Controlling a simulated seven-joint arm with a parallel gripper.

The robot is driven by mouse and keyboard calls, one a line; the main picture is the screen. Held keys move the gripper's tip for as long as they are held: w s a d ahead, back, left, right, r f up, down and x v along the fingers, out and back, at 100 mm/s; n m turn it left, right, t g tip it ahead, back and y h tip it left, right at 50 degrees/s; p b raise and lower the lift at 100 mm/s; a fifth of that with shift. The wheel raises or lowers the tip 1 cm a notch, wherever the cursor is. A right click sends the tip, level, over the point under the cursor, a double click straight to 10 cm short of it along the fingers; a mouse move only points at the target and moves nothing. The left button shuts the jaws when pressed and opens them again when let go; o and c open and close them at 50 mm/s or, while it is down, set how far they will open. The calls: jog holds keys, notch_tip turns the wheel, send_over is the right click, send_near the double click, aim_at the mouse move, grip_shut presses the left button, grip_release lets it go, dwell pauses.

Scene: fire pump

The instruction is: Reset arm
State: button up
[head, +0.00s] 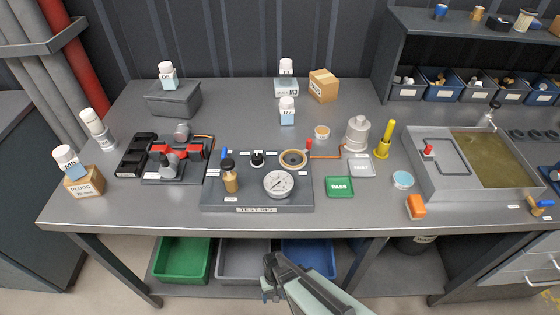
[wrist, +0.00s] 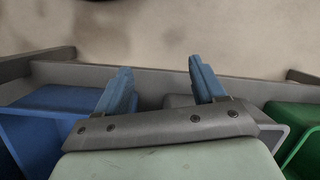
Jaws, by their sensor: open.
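My gripper (head: 268,278) is low in front of the bench in the head view, below the front edge of the workbench (head: 130,222). In the wrist view its two blue fingers (wrist: 160,88) stand apart with nothing between them. It is open and empty, near the bins on the lower shelf. A test rig (head: 257,209) with a pressure gauge (head: 278,184) and a brass fitting (head: 230,181) stands on the bench, well above and beyond my gripper.
Below the bench are a green bin (head: 182,260), a grey bin (head: 243,260) and a blue bin (head: 310,258). On top are a green PASS tray (head: 339,187), a grey tray (head: 361,167), an orange block (head: 416,206) and a sink-like tank (head: 430,180). The floor before the bench looks clear.

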jog(key=s+d+r+m+g, duration=0.1)
jog(key=s+d+r, duration=0.2)
jog(key=d, duration=0.6)
jog(key=s+d+r+m+g, duration=0.2)
jog(key=s+d+r, duration=0.2)
jog(key=s+d, duration=0.4)
jog(key=shift+s+d+r, duration=0.2)
jog(key=shift+s+d, duration=0.05)
jog(key=shift+d, duration=0.9)
